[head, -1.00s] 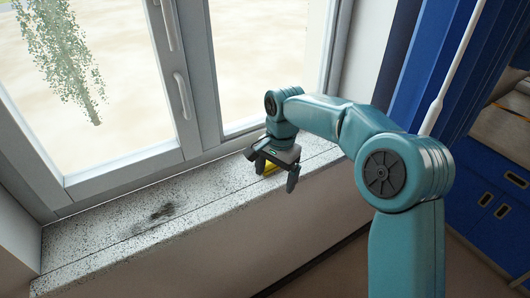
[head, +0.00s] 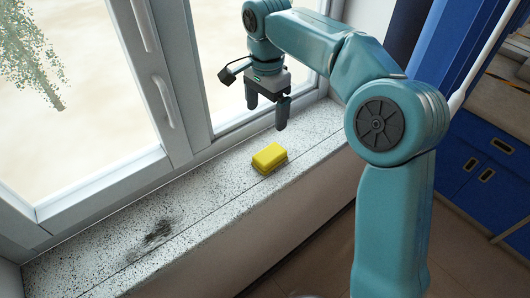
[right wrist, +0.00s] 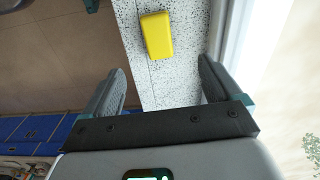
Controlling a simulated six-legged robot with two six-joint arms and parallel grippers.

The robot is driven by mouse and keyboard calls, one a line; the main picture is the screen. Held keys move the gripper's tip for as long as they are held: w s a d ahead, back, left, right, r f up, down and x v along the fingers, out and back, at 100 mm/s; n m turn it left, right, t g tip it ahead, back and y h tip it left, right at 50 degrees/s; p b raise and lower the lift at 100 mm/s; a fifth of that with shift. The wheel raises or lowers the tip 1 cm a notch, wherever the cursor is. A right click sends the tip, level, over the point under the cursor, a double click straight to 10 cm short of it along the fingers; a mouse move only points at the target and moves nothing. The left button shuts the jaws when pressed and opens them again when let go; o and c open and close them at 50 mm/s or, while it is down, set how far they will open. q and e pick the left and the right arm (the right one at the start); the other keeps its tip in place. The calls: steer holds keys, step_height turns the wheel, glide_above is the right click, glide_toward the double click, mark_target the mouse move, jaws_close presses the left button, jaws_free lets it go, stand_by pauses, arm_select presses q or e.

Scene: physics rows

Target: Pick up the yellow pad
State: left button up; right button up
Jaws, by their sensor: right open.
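The yellow pad (head: 269,157) is a small block lying on the speckled window sill (head: 207,183). In the right wrist view the yellow pad (right wrist: 157,35) shows at the top, beyond the fingertips and roughly between their lines. My right gripper (head: 267,112) is open and empty. In the head view it hangs above the sill, apart from the pad and behind it. Its two fingers also show in the right wrist view (right wrist: 161,82), spread wide with only the sill between them. My left gripper is not in view.
A closed window with a handle (head: 163,101) runs along the back of the sill. A dark smudge (head: 158,232) marks the sill left of the pad. Blue cabinets (head: 485,170) stand at the right. The sill around the pad is clear.

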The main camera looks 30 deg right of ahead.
glide_above(270, 153)
steer(key=f, duration=1)
steer(key=shift+a, duration=0.3)
steer(key=shift+s+d+f, duration=0.2)
steer(key=shift+f, duration=0.4)
step_height(270, 153, down, 4)
steer(key=shift+w+r+p, duration=0.1)
steer(key=shift+w+p, duration=0.05)
steer(key=shift+p, duration=0.35)
steer(key=shift+d+f, duration=0.15)
steer(key=shift+f, duration=0.35)
steer(key=shift+r, duration=0.1)
steer(key=shift+c, duration=0.6)
steer(key=c, duration=1)
